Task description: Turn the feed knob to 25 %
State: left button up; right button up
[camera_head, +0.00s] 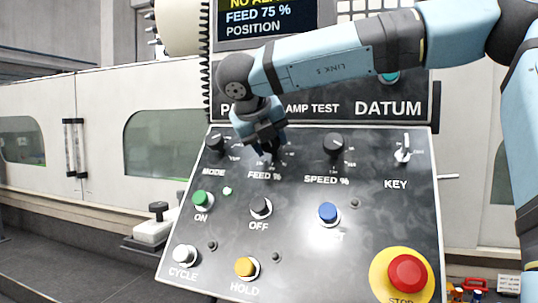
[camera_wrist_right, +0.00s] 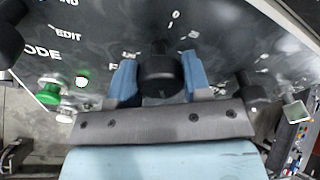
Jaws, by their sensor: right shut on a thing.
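The black feed knob (camera_wrist_right: 162,77) sits between the two blue fingers of my right gripper (camera_wrist_right: 160,80) in the right wrist view, and the gripper is shut on it. In the head view my right gripper (camera_head: 268,148) reaches down to the panel above the FEED % label (camera_head: 264,176) and hides most of the knob and its scale. The knob's pointer direction cannot be read. The screen (camera_head: 262,18) at the top reads FEED 75 %. My left gripper is not in view.
The mode knob (camera_head: 215,143) is close on the left and the speed knob (camera_head: 333,144) on the right. The key switch (camera_head: 403,152) is farther right. Below are the green ON button (camera_head: 201,198), black OFF button (camera_head: 261,207), blue button (camera_head: 328,212) and large red stop button (camera_head: 407,272).

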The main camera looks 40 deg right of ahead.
jog(key=n, duration=0.4)
jog(key=n+h, duration=0.1)
jog(key=n, duration=0.4)
jog(key=n+p, duration=0.1)
jog(key=n, duration=0.5)
jog(key=shift+a+h+p, duration=0.1)
jog(key=shift+h+p, duration=0.3)
jog(key=shift+f+n+t+p, duration=0.15)
jog(key=shift+n+t+p, duration=0.3)
jog(key=shift+n, duration=1.95)
jog(key=o, duration=0.9)
jog(key=shift+a, duration=0.1)
